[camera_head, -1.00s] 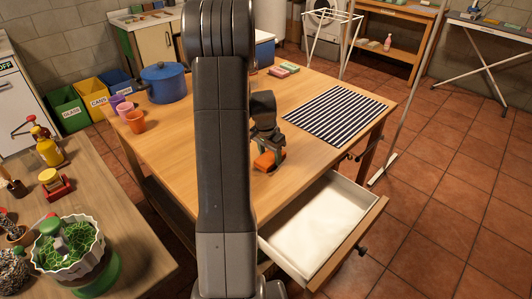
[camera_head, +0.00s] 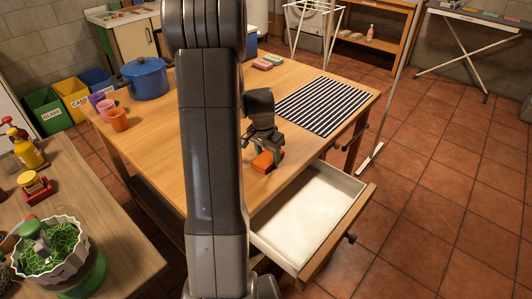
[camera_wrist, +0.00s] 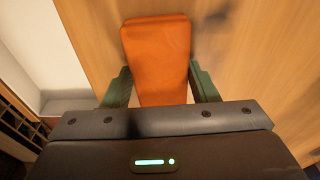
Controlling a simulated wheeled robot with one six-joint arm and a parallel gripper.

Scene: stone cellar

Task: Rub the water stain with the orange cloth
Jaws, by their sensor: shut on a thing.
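An orange cloth (camera_head: 265,162), folded into a block, is at the wooden table's edge just behind the open drawer. My gripper (camera_head: 263,148) is shut on it from above. In the wrist view the cloth (camera_wrist: 157,55) lies between the two green fingers (camera_wrist: 160,88), over the wood. I cannot tell whether it touches the tabletop. A faint dark patch (camera_wrist: 212,22) shows on the wood right of the cloth's far end. I cannot tell if it is the water stain or a shadow. My arm hides part of the table in the head view.
The wooden table (camera_head: 165,138) holds a striped mat (camera_head: 328,105), a blue pot (camera_head: 146,78) and several cups (camera_head: 117,119). A pulled-out drawer (camera_head: 315,215) juts from its front. A side table (camera_head: 125,235) with a planter (camera_head: 50,250) stands at left.

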